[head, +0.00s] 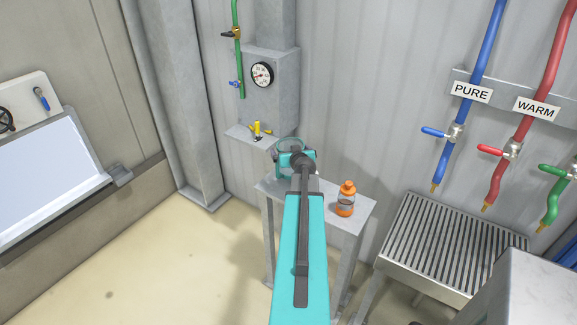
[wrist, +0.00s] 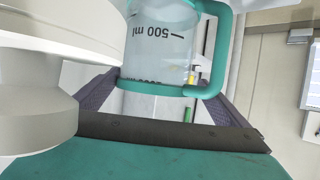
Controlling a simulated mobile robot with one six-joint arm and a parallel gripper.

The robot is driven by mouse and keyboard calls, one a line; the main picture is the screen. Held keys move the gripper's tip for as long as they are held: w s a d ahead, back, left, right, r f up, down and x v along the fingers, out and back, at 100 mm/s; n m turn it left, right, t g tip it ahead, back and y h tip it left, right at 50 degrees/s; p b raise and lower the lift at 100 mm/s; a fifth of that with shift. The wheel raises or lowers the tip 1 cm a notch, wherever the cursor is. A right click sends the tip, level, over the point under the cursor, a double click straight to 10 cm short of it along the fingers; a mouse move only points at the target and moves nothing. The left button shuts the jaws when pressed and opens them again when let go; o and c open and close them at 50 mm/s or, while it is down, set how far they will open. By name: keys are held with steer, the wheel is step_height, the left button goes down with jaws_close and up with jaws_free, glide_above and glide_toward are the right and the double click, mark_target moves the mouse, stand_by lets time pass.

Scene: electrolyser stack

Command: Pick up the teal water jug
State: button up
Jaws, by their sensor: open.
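The teal water jug (head: 281,150) stands on a small grey stand (head: 357,203), partly hidden behind my arm in the head view. In the wrist view the jug (wrist: 160,45) is close up, clear-walled with a "500 ml" mark, a teal base band and a teal handle on the right side. My gripper (wrist: 160,92) is open, with one dark finger to each side of the jug's lower part in that view. I cannot tell whether either finger touches it. In the head view my arm hides most of the gripper.
An orange bottle (head: 345,199) stands on the same stand, right of my arm. A grey wall box with a gauge (head: 262,75) and a ledge with a yellow item (head: 257,129) are behind the jug. A slatted metal bench (head: 450,245) is at right, under the pipes.

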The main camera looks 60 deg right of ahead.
steer(key=c, duration=1.4)
steer(key=shift+r, duration=0.1)
step_height(320, 180, up, 10)
steer(key=b, duration=0.1)
steer(key=shift+b, duration=0.35)
